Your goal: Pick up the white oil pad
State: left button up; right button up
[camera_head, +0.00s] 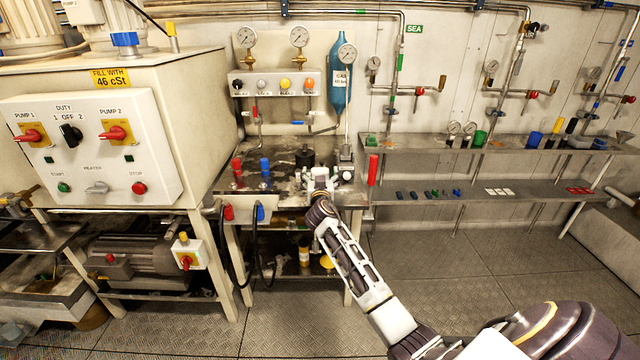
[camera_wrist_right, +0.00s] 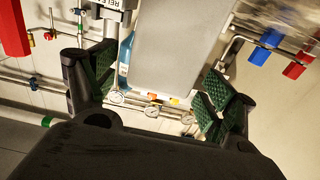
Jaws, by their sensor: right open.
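A pale grey-white slab with rounded corners (camera_wrist_right: 178,45) fills the upper middle of the right wrist view, between my fingers. It may be the white oil pad, but I cannot tell for sure. My right gripper (camera_wrist_right: 150,98) is open, with a green-padded finger on each side of the slab; I see no clear contact. In the head view my right gripper (camera_head: 320,178) is over the metal bench (camera_head: 285,150), where my wrist and the small scale hide the slab. My left gripper is not in view.
Red (camera_head: 237,166) and blue (camera_head: 265,166) fittings stand on the bench left of my right gripper, with a black knob behind. A red cylinder (camera_head: 372,170) is close on the right. Small white cards (camera_head: 500,191) lie on the lower shelf. The floor at right is clear.

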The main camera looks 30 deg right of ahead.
jog(key=shift+x, duration=0.8)
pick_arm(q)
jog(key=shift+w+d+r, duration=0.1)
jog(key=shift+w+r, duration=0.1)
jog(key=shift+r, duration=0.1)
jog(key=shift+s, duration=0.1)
pick_arm(e)
jog(key=c, duration=1)
jog(key=shift+r, duration=0.7)
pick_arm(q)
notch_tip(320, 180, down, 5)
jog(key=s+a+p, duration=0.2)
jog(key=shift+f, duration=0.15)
pick_arm(e)
jog(key=shift+r, duration=4.35)
